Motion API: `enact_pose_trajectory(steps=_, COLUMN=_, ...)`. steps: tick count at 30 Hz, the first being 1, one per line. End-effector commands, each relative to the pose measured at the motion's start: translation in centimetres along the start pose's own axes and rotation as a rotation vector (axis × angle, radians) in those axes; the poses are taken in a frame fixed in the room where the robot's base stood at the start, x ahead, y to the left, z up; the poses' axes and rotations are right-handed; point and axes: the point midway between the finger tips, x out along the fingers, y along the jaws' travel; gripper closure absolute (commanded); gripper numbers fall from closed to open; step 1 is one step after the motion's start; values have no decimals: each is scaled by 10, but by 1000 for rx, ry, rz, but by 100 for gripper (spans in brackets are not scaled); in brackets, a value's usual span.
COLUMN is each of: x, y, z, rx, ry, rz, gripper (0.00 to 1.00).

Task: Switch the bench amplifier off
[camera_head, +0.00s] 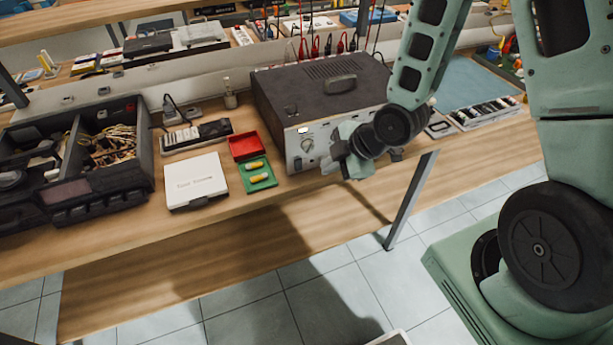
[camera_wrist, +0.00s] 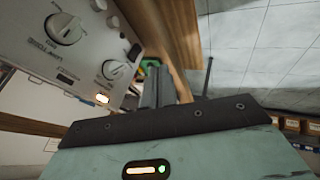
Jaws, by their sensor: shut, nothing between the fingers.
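The bench amplifier (camera_head: 318,82) is a box with a dark top and handle and a silver front panel, standing on the wooden bench. Its panel (camera_wrist: 60,40) fills the upper left of the wrist view, tilted, with a large knob (camera_wrist: 66,28), a smaller knob (camera_wrist: 115,68) and a small lit orange-white element (camera_wrist: 102,99). I cannot tell if that is a switch or a lamp. A lit spot (camera_head: 303,130) also shows on the panel in the head view. My gripper (camera_head: 342,158) is shut and empty in front of the panel; its dark fingers show in the wrist view (camera_wrist: 155,80). Contact is unclear.
Left of the amplifier lie a red tray (camera_head: 246,147), a green tray (camera_head: 254,176) with yellow pieces, a white box (camera_head: 195,182) and a black case (camera_head: 75,165). Red leads (camera_head: 328,44) rise behind it. A metal bench leg (camera_head: 410,202) stands below; the floor in front is mostly open.

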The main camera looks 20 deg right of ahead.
Motion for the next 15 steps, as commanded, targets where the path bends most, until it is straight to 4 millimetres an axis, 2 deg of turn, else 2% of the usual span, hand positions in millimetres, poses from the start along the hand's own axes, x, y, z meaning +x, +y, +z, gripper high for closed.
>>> enact_pose_trajectory(steps=1, x=8, y=-3, z=3, rx=-2, ry=0, rz=2, gripper=100)
enact_pose_trajectory(steps=11, x=31, y=-2, z=3, rx=-1, ry=0, rz=3, gripper=100)
enact_pose_trajectory(steps=15, x=57, y=-4, z=2, rx=-1, ry=1, rz=-1, gripper=100)
